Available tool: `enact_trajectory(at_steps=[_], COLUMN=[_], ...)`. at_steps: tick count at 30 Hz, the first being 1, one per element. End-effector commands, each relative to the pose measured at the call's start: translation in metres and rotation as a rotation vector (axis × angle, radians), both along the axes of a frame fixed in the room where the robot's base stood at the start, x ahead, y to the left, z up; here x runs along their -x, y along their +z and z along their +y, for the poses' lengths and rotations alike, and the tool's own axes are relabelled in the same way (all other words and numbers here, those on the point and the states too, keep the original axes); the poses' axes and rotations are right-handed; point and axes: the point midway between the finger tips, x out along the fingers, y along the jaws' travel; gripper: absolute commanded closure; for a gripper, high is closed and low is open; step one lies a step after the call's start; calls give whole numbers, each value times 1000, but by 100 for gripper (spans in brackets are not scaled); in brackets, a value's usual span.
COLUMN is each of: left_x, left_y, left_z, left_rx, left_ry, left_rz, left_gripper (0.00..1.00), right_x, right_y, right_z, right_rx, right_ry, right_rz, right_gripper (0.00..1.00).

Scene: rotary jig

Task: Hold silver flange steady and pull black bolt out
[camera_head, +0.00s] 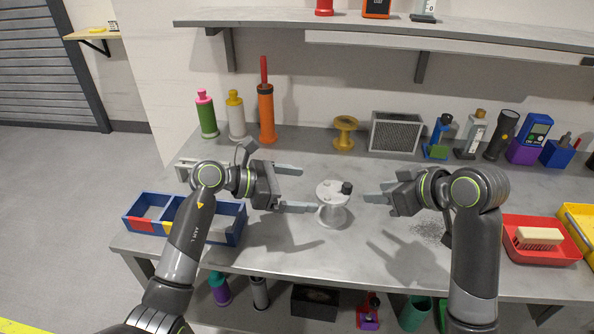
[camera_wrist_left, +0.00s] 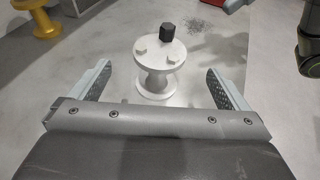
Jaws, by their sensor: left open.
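The silver flange (camera_head: 332,211) is a pale spool-shaped part standing upright on the grey table between my two grippers. It also shows in the left wrist view (camera_wrist_left: 156,80). The black bolt (camera_head: 347,187) sits upright at the edge of its top disc, with its dark head (camera_wrist_left: 167,32) raised above paler bolt heads. My left gripper (camera_head: 304,188) is open and empty, to the left of the flange. Its fingers point towards the flange but are apart from it. My right gripper (camera_head: 372,192) is just right of the flange, not touching it; its finger gap is unclear.
A blue divided tray (camera_head: 228,237) lies at the left and a red bin (camera_head: 510,245) at the right. Bottles, a yellow spool (camera_head: 344,140), a grey mesh box (camera_head: 395,132) and tools line the back.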

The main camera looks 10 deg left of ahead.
Motion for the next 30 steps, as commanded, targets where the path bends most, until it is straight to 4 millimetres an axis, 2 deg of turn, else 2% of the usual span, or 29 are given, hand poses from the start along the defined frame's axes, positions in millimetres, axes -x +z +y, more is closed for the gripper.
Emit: enact_trajectory(at_steps=[1,3,9,15,27,28,30], left_x=[0,-1,-15,-24,-27,-27,-27], left_y=[-11,-21,-32,-40,-43,-43,-43], left_z=[0,-5,-39,-59,-65,-65,-65], left_rx=[1,4,3,2,0,0,0], left_ry=[1,-1,-2,-1,0,0,0], left_rz=[5,3,2,0,0,0,0], left_gripper=[2,2,2,2,2,4,13], right_x=[0,0,0,0,0,0,0], right_y=[0,0,0,0,0,0,0], right_z=[0,0,0,0,0,0,0], right_rx=[0,0,0,0,0,0,0], right_ry=[0,0,0,0,0,0,0], right_rz=[0,0,0,0,0,0,0], right_gripper=[64,64,64,64,64,64,64])
